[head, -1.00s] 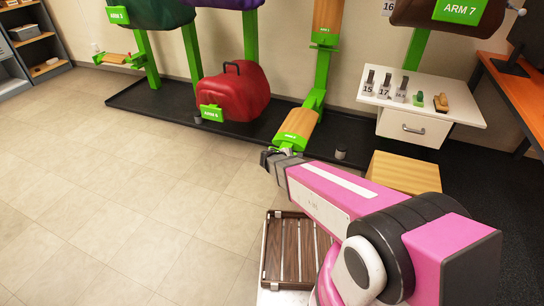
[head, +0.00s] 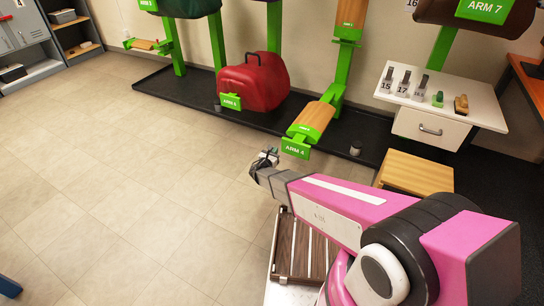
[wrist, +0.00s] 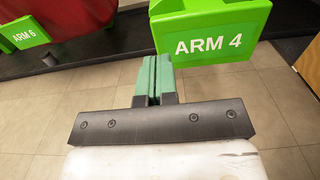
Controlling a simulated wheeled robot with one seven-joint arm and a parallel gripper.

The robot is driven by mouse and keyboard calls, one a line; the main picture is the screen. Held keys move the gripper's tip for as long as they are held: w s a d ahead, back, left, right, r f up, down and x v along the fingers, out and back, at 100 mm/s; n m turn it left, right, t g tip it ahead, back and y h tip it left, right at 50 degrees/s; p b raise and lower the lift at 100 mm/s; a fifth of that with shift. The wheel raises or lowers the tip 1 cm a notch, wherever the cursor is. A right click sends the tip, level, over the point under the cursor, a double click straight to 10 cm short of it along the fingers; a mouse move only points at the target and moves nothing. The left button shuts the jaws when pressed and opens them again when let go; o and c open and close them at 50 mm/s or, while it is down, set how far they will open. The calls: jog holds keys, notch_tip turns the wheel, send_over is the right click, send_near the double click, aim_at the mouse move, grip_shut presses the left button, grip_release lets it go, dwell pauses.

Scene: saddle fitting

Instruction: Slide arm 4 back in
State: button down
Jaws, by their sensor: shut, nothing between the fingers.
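Arm 4 is a wooden-topped green saddle arm (head: 314,118) on a green post, sticking out over the edge of the black base. Its green end plate with the ARM 4 label (head: 296,149) faces me and also fills the upper right of the wrist view (wrist: 210,32). My gripper (head: 267,157) is just left of and in front of that plate in the head view, with a small gap of floor between. In the wrist view its green fingers (wrist: 154,72) are pressed together and empty, their tips just left of the plate's lower corner.
A red covered saddle on arm 6 (head: 254,82) hangs to the left. A wooden box (head: 415,173) and a white drawer cabinet (head: 440,105) stand to the right. A slatted wooden rack (head: 305,250) lies below my arm. The floor at left is clear.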

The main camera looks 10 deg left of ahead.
aim_at(300, 118)
jog(key=x, duration=0.8)
jog(key=shift+w+d, duration=0.1)
jog(key=x, duration=2.3)
jog(key=shift+w+f, duration=0.2)
jog(key=shift+w, duration=0.1)
jog(key=shift+w+d, duration=0.25)
jog(key=shift+w, duration=0.35)
